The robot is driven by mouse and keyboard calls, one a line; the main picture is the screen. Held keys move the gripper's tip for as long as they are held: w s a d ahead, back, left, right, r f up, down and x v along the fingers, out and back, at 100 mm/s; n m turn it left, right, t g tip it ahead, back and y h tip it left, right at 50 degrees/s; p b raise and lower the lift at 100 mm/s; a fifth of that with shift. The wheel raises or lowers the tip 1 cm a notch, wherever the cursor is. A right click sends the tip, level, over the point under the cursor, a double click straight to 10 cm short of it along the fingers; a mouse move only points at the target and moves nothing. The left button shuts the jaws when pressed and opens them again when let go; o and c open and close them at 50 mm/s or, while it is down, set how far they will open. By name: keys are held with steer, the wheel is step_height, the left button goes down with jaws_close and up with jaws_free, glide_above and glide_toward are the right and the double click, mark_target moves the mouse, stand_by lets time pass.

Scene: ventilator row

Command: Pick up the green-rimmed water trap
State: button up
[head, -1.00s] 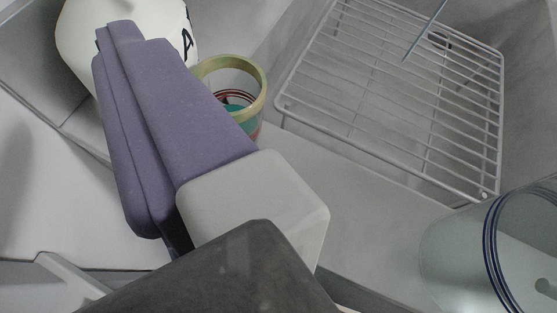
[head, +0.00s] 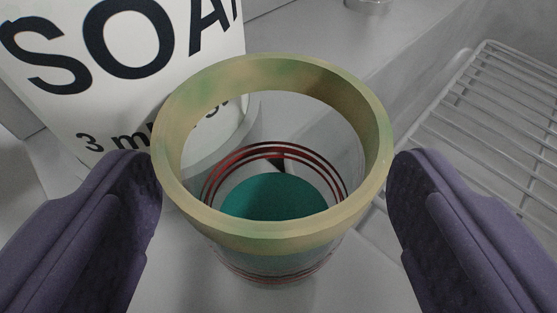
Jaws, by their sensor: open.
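The water trap (head: 278,240) stands upright in the middle of the head view. It is a clear cup with a thick yellow-green rim, red rings around its wall and teal at the bottom. My gripper (head: 272,185) is open, with one purple finger on each side of the trap. The left fingertip is at or very near the rim's left edge, and the right fingertip is close to its right edge; I cannot tell whether they touch. The trap's lower front is partly seen through its clear wall.
A white container (head: 110,60) with black lettering, "SOA" and "3 m", stands right behind and left of the trap. A white wire rack (head: 480,120) lies at the right. A metal fitting (head: 368,5) shows at the top. Pale surface lies around the trap.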

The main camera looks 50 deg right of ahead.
steer(key=c, duration=1.2)
steer(key=shift+r, duration=0.15)
